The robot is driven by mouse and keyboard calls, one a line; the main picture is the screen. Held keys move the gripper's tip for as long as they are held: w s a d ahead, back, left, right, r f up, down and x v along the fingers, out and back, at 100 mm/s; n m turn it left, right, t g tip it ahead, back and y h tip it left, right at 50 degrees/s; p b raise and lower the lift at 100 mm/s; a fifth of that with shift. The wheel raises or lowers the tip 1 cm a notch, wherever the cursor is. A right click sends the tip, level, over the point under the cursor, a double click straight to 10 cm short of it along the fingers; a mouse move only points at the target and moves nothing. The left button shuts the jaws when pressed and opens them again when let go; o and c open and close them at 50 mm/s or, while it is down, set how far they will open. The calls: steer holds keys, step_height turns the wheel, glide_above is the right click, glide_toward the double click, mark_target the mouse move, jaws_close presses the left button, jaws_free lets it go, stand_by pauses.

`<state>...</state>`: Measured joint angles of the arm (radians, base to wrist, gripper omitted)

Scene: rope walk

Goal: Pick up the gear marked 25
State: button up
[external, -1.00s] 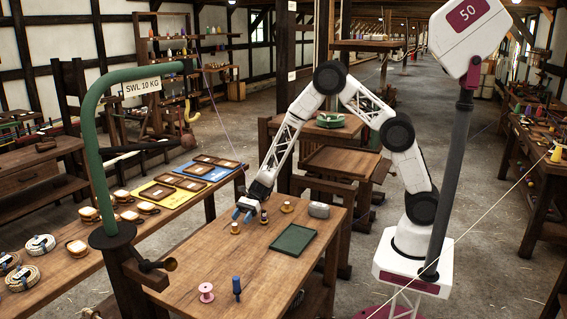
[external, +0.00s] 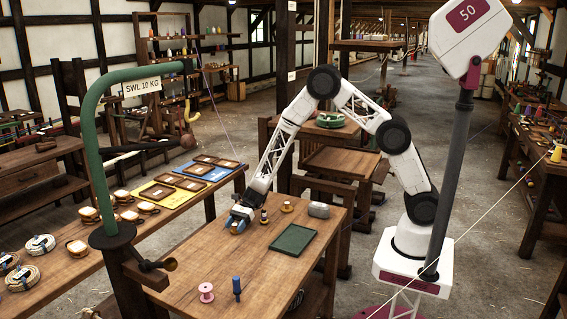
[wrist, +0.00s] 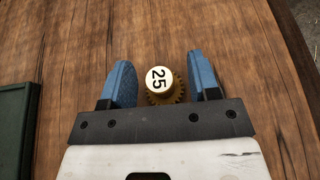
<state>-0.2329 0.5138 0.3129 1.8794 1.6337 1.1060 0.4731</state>
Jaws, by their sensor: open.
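The gear marked 25 (wrist: 159,80) is brass-coloured with a pale round top, and it stands on the wooden table (wrist: 75,50) in the wrist view. My gripper (wrist: 163,75) is open, with one blue finger on each side of the gear and a gap to each. In the external view my gripper (external: 238,225) is low over the left part of the table, and the gear is mostly hidden by it.
A green tray (external: 293,240) lies to the right, and its edge shows in the wrist view. A pink spool (external: 206,292) and blue peg (external: 237,287) stand in front.

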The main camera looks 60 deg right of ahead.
mark_target(235, 224)
jaws_close()
stand_by(0.3)
steer(key=shift+r, duration=0.15)
steer(key=shift+r, duration=4.85)
